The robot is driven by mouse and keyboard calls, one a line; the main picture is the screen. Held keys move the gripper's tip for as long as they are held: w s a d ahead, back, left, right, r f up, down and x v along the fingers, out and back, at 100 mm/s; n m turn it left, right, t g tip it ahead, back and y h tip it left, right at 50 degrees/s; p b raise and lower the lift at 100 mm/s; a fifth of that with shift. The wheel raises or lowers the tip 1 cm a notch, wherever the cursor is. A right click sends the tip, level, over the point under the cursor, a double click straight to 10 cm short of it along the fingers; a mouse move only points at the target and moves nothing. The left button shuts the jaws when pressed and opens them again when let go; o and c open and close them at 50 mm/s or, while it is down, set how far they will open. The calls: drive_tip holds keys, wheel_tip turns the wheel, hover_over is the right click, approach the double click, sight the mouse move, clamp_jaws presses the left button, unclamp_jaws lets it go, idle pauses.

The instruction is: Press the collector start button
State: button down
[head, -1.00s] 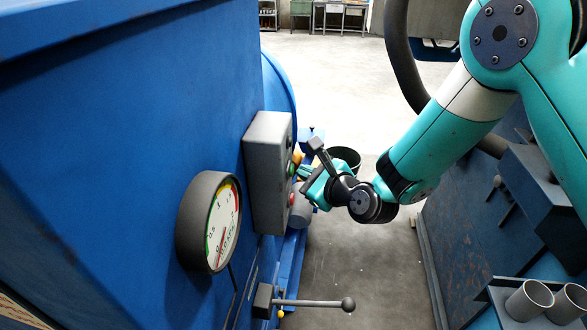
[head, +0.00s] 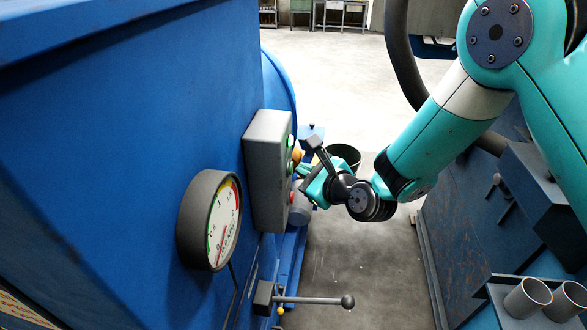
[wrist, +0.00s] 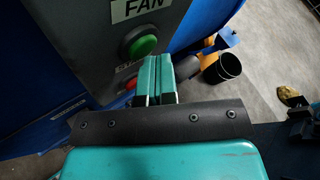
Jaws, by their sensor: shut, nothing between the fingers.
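A grey control box (head: 268,172) is fixed to the side of the blue machine (head: 120,150). It carries green buttons and a red button (head: 291,198) on the face towards my arm. In the wrist view the shut fingers (wrist: 158,80) lie just right of the buttons; contact cannot be told.
A round pressure gauge (head: 221,225) and a lever with a ball knob (head: 347,302) stick out from the machine nearer to me. A dark bucket (head: 344,157) stands on the floor beyond. Two metal cups (head: 527,299) stand at right. The floor aisle between is clear.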

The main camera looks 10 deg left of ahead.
drive_tip(key=shift+d+b, duration=0.5)
drive_tip(key=shift+d, duration=0.15)
drive_tip(key=d+b, duration=0.4)
drive_tip(key=d, duration=0.1)
drive_tip(key=shift+s, duration=0.1)
idle(0.6)
